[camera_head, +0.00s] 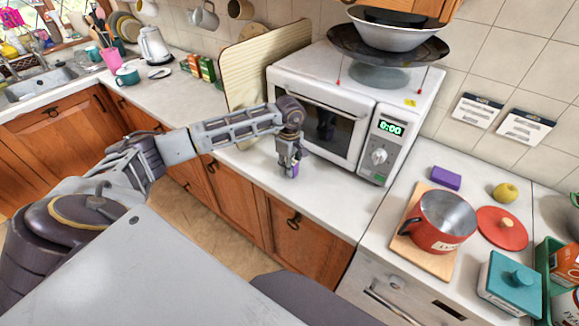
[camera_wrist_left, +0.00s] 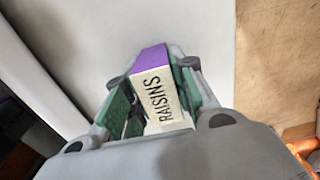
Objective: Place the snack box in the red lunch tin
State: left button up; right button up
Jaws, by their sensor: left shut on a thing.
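My left gripper (camera_head: 289,166) is shut on the snack box (camera_wrist_left: 160,95), a small box with a purple end and a cream side lettered RAISINS. In the head view only a sliver of purple shows between the fingers, over the counter just in front of the microwave. I cannot tell whether the box touches the counter. The red lunch tin (camera_head: 437,236) stands open on a wooden board at the right, its grey inside showing empty. A round red lid (camera_head: 502,229) lies right of it. My right gripper is not in view.
The white microwave (camera_head: 310,95) stands behind my left gripper, with bowls stacked on top. Near the tin are a purple block (camera_head: 446,178), a yellow fruit (camera_head: 505,193), a teal lidded box (camera_head: 511,283) and a green crate (camera_head: 545,275). The wooden board (camera_head: 404,245) lies under the tin.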

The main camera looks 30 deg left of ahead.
pick_arm(q)
jog(key=shift+r, duration=0.1)
jog(key=shift+r+b, duration=0.85)
jog(key=shift+r, duration=4.1)
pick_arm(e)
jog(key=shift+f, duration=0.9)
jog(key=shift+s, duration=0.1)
